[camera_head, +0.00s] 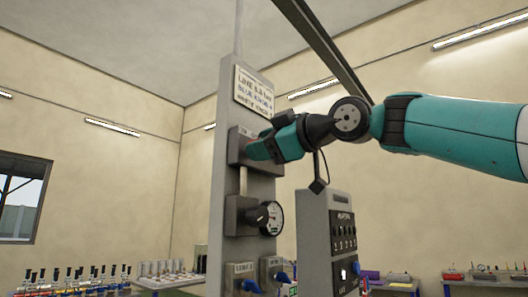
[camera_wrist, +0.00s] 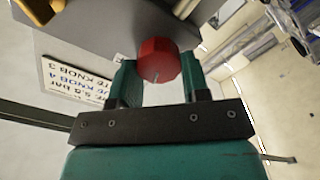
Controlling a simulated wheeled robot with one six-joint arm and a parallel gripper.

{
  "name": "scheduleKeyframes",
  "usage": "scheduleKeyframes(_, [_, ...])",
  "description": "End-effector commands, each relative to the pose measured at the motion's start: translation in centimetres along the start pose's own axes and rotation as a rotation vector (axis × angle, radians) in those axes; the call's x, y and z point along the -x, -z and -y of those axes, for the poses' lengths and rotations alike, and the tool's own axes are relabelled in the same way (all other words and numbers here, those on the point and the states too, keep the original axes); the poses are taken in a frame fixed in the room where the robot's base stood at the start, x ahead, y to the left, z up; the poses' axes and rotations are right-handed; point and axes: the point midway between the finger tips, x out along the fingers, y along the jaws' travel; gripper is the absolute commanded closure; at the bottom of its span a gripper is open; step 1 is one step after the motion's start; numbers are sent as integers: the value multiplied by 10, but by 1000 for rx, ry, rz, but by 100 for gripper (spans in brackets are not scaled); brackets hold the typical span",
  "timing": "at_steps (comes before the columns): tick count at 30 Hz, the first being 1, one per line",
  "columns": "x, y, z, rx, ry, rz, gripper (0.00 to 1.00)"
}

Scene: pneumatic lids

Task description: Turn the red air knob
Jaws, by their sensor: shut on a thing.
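The red air knob (camera_wrist: 159,61) is faceted and sits between the two teal fingers of my gripper (camera_wrist: 157,78) in the wrist view. The fingers are shut on it from both sides. A short pale mark shows on the knob's face. In the head view my gripper (camera_head: 258,149) reaches to a grey box on the upper part of the tall grey panel (camera_head: 230,100). There the knob is mostly hidden behind the gripper.
A sign (camera_head: 254,92) is fixed above the knob. A round gauge (camera_head: 270,218) and blue knobs (camera_head: 250,286) sit lower on the panel. A grey control box (camera_head: 314,230) stands to the right, below my arm. Benches with small items line the back.

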Motion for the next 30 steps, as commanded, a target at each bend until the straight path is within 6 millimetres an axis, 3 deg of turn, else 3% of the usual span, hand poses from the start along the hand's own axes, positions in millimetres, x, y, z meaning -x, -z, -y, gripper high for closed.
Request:
scheduleKeyframes(15, [0,-2,3,391,0,0,81])
scheduleKeyframes(30, [0,-2,3,497,2,1,81])
